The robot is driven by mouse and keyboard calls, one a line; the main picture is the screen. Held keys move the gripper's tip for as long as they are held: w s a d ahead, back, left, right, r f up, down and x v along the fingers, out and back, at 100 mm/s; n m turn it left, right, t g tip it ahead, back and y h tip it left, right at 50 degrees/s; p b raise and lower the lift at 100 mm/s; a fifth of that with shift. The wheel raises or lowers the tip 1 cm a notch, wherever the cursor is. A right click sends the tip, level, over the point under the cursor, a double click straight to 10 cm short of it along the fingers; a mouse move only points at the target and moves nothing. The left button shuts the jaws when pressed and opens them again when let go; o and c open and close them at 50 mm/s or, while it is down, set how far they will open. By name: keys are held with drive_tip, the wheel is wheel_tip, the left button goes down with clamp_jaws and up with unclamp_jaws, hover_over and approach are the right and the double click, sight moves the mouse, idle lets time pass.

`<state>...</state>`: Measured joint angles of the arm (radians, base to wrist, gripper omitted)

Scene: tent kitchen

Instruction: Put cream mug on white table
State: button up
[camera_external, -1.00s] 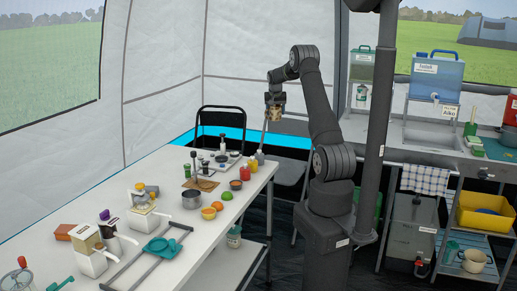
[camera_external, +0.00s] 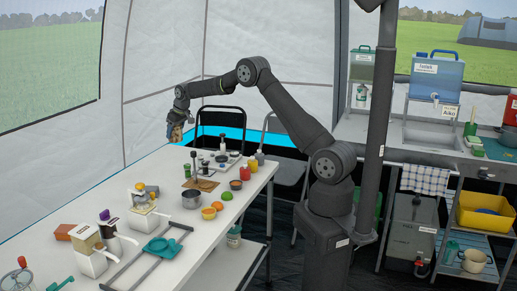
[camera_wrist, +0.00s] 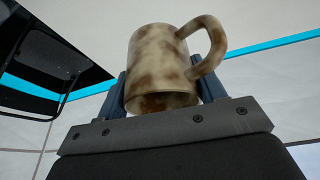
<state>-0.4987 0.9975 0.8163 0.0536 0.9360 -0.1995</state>
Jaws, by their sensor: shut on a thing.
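The cream mug (camera_wrist: 158,62), with brown blotches and its handle to the right, sits between the fingers of my gripper (camera_wrist: 165,98) in the wrist view. My gripper is shut on it. In the external view my gripper (camera_external: 177,124) and the small mug (camera_external: 175,133) are in the air over the far left end of the white table (camera_external: 130,172). The mug is above the table top and apart from it. It is small and partly hidden by the fingers there.
The table's far left part is clear. A black chair (camera_external: 218,120) stands behind the table.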

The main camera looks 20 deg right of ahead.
drive_tip(key=s+a+f+n+g+y, duration=0.1)
drive_tip(key=s+a+n, duration=0.3)
drive_tip(key=s+a, duration=0.75)
drive_tip(key=s+a+n+g+y, duration=0.1)
drive_tip(key=s+a+n, duration=0.2)
drive_tip(key=s+a, duration=0.8)
drive_tip(key=a+f, duration=0.2)
drive_tip(key=a, duration=0.2)
drive_tip(key=s+a+f, duration=0.1)
drive_tip(key=a+f, duration=0.1)
drive_tip(key=a, duration=0.2)
drive_tip(key=s+a+f, duration=0.1)
drive_tip(key=a+f, duration=0.2)
drive_tip(key=a, duration=0.2)
drive_tip(key=shift+a, duration=0.1)
drive_tip(key=shift+s+a+f, duration=0.15)
drive_tip(key=shift+a+f, duration=0.05)
drive_tip(key=shift+a, duration=0.05)
drive_tip(key=shift+f, duration=1.85)
drive_tip(key=shift+f, duration=0.1)
drive_tip(key=shift+f, duration=0.1)
drive_tip(key=o, duration=1)
